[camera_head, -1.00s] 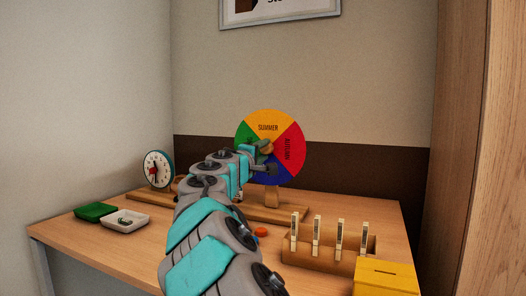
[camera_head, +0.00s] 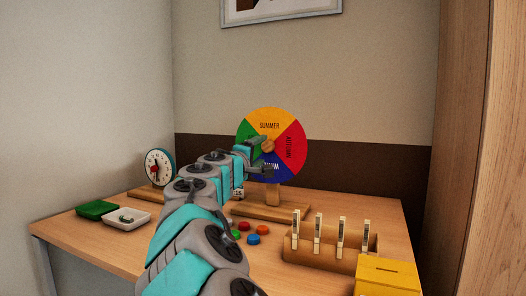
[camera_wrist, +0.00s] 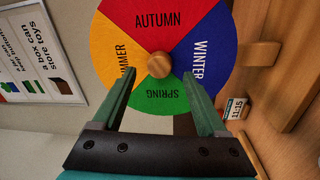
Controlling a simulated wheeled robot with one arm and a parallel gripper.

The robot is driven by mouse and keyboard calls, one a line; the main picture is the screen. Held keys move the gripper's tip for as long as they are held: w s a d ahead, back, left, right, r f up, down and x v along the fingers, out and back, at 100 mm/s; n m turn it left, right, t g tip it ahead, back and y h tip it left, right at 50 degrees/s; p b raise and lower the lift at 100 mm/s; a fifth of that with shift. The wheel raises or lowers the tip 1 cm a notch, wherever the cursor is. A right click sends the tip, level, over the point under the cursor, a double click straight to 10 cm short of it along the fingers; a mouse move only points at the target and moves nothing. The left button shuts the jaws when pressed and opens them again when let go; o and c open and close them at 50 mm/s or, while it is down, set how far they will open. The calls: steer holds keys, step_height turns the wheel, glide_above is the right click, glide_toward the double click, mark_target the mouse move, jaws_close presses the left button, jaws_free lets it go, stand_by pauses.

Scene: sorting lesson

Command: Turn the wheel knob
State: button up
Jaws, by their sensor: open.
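The season wheel (camera_head: 288,140) stands upright on a wooden stand at the back of the desk. It has yellow, red, blue and green sectors, with the yellow SUMMER sector at the top in the head view. A round wooden knob (camera_head: 268,146) sits at its centre; it also shows in the wrist view (camera_wrist: 160,65). My gripper (camera_wrist: 163,72) is open in front of the wheel. In the wrist view, its two green fingers lie on either side of the knob, with visible gaps. I cannot tell how far the fingertips are from the wheel face.
A toy clock (camera_head: 158,167) stands at the left. Green (camera_head: 96,209) and white (camera_head: 126,218) trays lie at the front left. Several coloured discs (camera_head: 262,230) lie mid-desk. A wooden rack (camera_head: 330,250) with upright pieces and a yellow box (camera_head: 388,276) stand at the right.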

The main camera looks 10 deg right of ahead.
steer(key=v, duration=0.4)
steer(key=shift+s+a, duration=0.25)
